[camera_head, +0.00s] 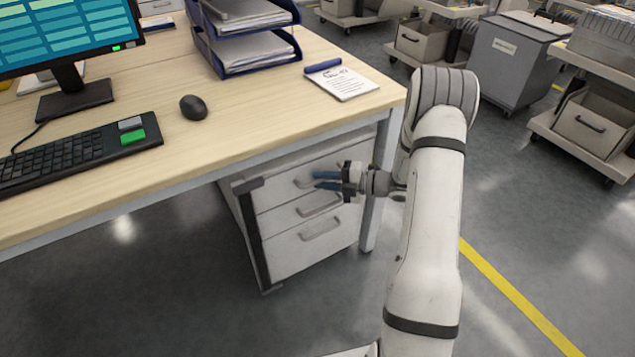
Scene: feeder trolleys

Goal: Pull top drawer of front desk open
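A light grey drawer cabinet (305,214) stands under the front desk (245,105). It has three drawers, each with a bar handle. The top drawer (280,187) appears closed, its face level with the ones below. Its handle (304,181) is partly hidden by my gripper.
The desk holds a monitor (65,35), a keyboard (75,150), a mouse (193,107), paper trays (245,50) and a notepad (342,82). A desk leg (382,180) stands right of the cabinet. Trolleys (590,120) stand at the back right. The floor in front of the cabinet is clear.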

